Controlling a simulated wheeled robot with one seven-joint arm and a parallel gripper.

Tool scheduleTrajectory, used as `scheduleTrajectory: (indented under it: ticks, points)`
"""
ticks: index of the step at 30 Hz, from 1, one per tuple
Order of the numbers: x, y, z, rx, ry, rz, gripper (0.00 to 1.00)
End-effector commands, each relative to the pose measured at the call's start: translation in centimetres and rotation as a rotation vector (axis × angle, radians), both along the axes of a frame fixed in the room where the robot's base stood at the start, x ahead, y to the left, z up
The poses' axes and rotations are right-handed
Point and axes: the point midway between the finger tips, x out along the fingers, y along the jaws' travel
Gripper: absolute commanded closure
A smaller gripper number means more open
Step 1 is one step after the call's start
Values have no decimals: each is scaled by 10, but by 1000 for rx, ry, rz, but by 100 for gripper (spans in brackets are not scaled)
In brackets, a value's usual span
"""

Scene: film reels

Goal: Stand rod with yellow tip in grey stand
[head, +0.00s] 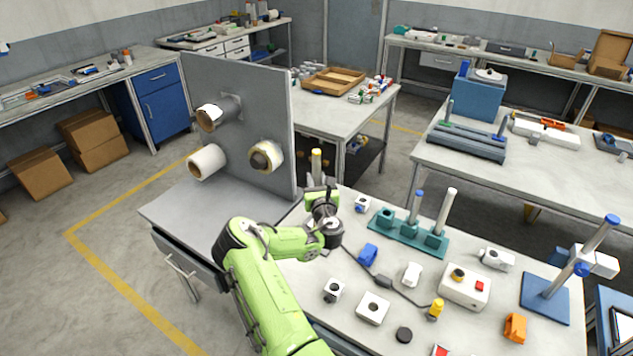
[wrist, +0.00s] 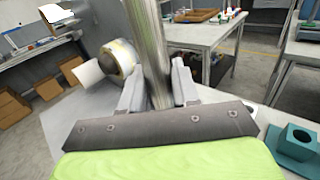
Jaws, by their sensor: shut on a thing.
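My gripper (head: 320,192) is shut on an upright metal rod with a yellow tip (head: 316,158), above the near bench's back left edge. In the wrist view the rod (wrist: 148,50) runs between both fingers (wrist: 158,88), leaning slightly; its tip is out of that view and its lower end is hidden. A long slate-grey stand (head: 466,143) on the right bench carries rods with green and blue tips. A pale square block with a hole (head: 373,308) lies on the near bench; I cannot tell if it is a stand.
A teal stand (head: 408,238) holds a blue-tipped rod and a plain rod; its left socket looks empty. A grey upright panel (head: 240,110) with film reels stands left of my gripper.

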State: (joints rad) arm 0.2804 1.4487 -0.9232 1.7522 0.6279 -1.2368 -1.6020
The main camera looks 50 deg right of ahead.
Motion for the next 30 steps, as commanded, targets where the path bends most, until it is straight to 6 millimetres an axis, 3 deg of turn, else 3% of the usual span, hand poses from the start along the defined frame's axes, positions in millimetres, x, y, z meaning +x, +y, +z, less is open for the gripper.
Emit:
scheduleTrajectory:
  ticks: [30]
  points:
    - [-1,1,-50,-1,0,0,100]
